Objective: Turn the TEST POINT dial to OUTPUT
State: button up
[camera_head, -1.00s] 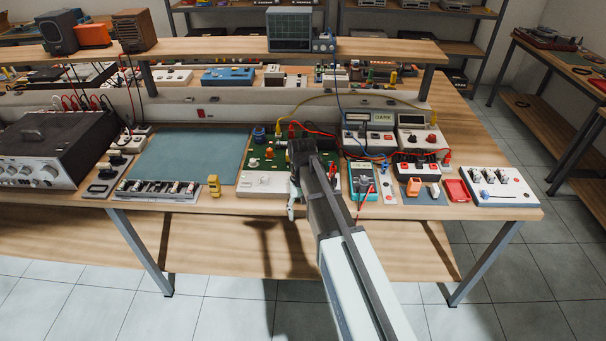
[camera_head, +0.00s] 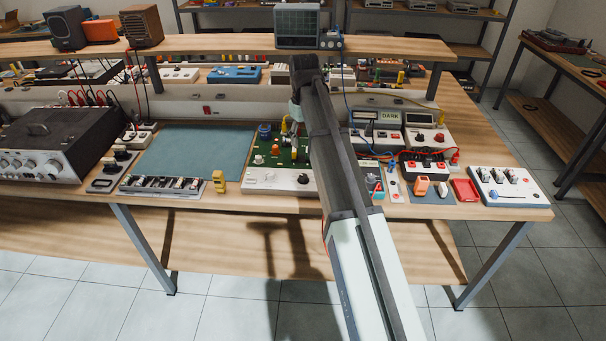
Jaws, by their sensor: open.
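A white panel (camera_head: 262,181) lies along the front of a green circuit board (camera_head: 272,155) near the bench's front edge. A black round knob (camera_head: 303,178) sits at the panel's right end, possibly the TEST POINT dial; its lettering and pointer are too small to read. My gripper (camera_head: 286,126) hangs from the end of my raised arm, above and behind the panel, over the back part of the green board. It is open, holds nothing I can see, and is apart from the knob. My arm hides the area right of the knob.
Two meters with displays, one reading DARK (camera_head: 389,117), stand right of my arm with red, yellow and blue leads around them. A yellow block (camera_head: 219,182) and a teal mat (camera_head: 196,152) lie to the left. A shelf (camera_head: 220,46) with an oscilloscope (camera_head: 297,27) runs behind.

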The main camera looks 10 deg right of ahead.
aim_at(304, 176)
notch_tip(304, 176, down, 15)
jog(key=p, duration=0.2)
jog(key=shift+p, duration=0.3)
grip_shut()
